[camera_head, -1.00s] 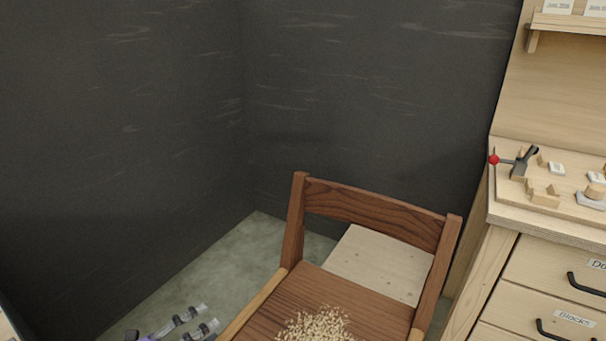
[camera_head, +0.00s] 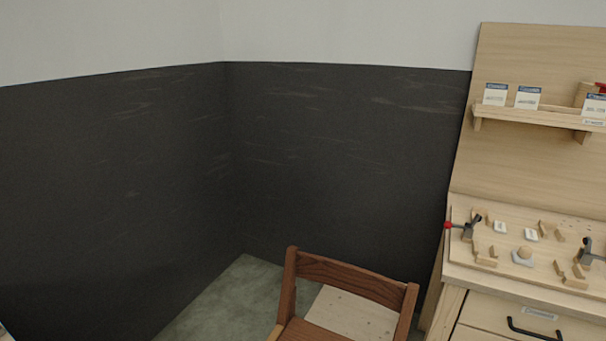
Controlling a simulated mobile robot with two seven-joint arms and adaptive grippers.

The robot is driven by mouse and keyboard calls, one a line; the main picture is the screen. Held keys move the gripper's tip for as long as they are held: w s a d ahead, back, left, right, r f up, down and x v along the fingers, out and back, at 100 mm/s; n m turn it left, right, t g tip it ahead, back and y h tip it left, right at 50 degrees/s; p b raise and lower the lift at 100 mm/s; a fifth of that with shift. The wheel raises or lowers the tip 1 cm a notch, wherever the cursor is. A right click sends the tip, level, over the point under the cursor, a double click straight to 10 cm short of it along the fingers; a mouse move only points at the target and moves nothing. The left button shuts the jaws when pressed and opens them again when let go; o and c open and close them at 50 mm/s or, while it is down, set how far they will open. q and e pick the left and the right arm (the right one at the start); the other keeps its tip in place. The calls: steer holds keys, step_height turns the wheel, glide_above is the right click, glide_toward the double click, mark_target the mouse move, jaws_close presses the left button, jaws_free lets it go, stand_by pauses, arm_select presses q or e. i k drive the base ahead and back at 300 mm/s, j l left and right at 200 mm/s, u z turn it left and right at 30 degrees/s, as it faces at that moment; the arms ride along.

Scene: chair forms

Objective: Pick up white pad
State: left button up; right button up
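Two small white pads, one at the left (camera_head: 500,227) and one to its right (camera_head: 531,235), lie on the wooden board of the workbench at the right. A third white piece (camera_head: 522,261) lies nearer the front with a round wooden knob on it. I cannot tell which of these is the pad named. Neither of my grippers is in view.
A brown wooden chair (camera_head: 352,268) stands in front of the bench's left side. Clamps, one (camera_head: 469,227) with a red knob, and small wooden blocks (camera_head: 486,257) surround the pads. A shelf with cards (camera_head: 540,116) is above; a drawer (camera_head: 520,322) is below.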

mark_target(524, 256)
steer(key=z, duration=0.55)
steer(key=k+j+z, duration=0.15)
steer(key=z, duration=0.35)
steer(key=k+z, duration=0.2)
steer(key=z, duration=0.3)
steer(key=i, duration=0.35)
